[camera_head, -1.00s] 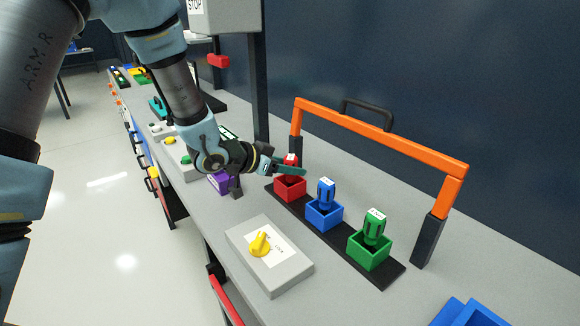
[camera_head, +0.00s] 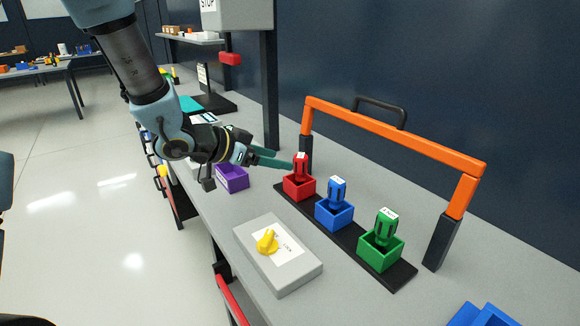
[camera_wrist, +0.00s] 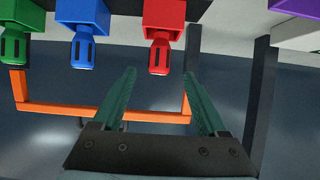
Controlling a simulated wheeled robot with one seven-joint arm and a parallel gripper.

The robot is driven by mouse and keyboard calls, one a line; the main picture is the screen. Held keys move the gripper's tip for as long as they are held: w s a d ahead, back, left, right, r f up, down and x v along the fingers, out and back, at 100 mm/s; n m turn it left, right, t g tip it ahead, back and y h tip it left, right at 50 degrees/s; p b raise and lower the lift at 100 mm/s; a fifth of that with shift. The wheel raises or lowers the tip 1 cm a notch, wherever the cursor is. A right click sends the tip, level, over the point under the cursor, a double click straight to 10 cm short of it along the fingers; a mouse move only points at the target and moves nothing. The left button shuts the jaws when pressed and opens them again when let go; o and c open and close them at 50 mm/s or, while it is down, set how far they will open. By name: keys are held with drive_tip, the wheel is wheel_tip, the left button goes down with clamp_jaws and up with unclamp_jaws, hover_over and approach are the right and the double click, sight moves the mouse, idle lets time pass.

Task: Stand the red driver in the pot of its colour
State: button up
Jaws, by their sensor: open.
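The red driver (camera_head: 301,167) stands upright in the red pot (camera_head: 299,188), on the dark strip (camera_head: 345,234). In the wrist view the red driver (camera_wrist: 158,56) hangs below the red pot (camera_wrist: 164,14), since that picture is upside down. My gripper (camera_head: 284,161) is open, its teal fingers just left of the red driver. In the wrist view my gripper (camera_wrist: 161,76) has its fingertips apart on either side of the driver's end, with nothing held. Whether the fingers still overlap the driver I cannot tell.
A blue driver stands in the blue pot (camera_head: 334,215) and a green driver in the green pot (camera_head: 381,252). An orange bar (camera_head: 390,133) spans behind the pots. A grey box with a yellow knob (camera_head: 267,241) is in front. A purple bin (camera_head: 232,179) stands left.

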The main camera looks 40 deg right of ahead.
drive_tip(key=w+a+n+t+y, duration=0.4)
drive_tip(key=w+a, duration=0.3)
drive_tip(key=a, duration=0.5)
drive_tip(key=w+a+n+t+y, duration=0.3)
drive_tip(key=w+a+n, duration=0.3)
drive_tip(key=a, duration=0.5)
drive_tip(key=s+a+f+n+g+y, duration=0.1)
drive_tip(key=s+a+n+g+y, duration=0.1)
drive_tip(key=a, duration=0.7)
drive_tip(key=s+a+f+n+g+y, duration=0.1)
drive_tip(key=s+a+n+g+y, duration=0.1)
drive_tip(key=s+a+n, duration=0.3)
drive_tip(key=s+a+y, duration=0.1)
drive_tip(key=s+a, duration=0.1)
drive_tip(key=a, duration=0.2)
drive_tip(key=shift+s+a+f+g, duration=0.25)
drive_tip(key=shift+a+f+g, duration=0.05)
drive_tip(key=shift+g, duration=0.1)
